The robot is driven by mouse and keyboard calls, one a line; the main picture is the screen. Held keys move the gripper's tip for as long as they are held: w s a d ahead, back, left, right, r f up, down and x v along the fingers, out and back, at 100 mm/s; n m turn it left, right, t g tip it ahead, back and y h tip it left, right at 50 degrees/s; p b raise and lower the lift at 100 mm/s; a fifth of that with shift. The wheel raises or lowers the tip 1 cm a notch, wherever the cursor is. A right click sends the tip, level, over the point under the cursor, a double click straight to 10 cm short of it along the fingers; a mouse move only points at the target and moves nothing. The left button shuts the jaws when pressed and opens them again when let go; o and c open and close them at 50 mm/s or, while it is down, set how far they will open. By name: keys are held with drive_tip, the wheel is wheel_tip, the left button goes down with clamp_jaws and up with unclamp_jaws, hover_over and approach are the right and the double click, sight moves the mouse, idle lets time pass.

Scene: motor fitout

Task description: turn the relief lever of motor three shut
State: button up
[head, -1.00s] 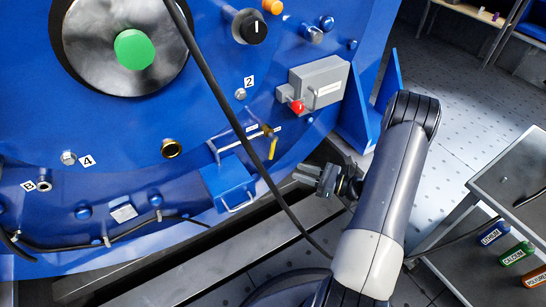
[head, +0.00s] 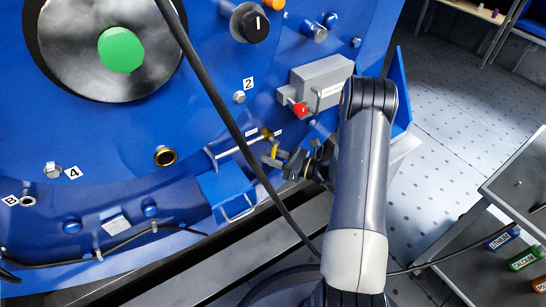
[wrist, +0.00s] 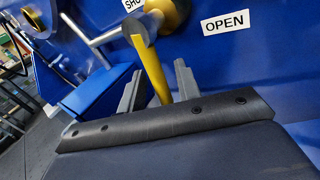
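The relief lever is a yellow handle (wrist: 152,68) on a brass pivot (wrist: 170,12) at a grey pipe. It hangs downward from the pivot, and in the head view the lever (head: 274,150) shows just beyond my gripper. A white OPEN label (wrist: 225,22) is right of the pivot. A partly cut-off label (wrist: 131,4), reading "SHU", is left of it. My gripper (wrist: 158,88) is open, with one grey finger on each side of the handle and visible gaps. In the head view my gripper (head: 287,160) is at the lever's lower end.
A blue box (head: 226,190) with a wire handle sits left of the lever. A grey box (head: 316,82) with a red knob (head: 299,109) is above. A black cable (head: 212,95) hangs across the panel. A grey shelf cart (head: 515,175) stands at right.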

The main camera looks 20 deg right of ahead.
drive_tip(key=shift+c, duration=0.5)
clamp_jaws()
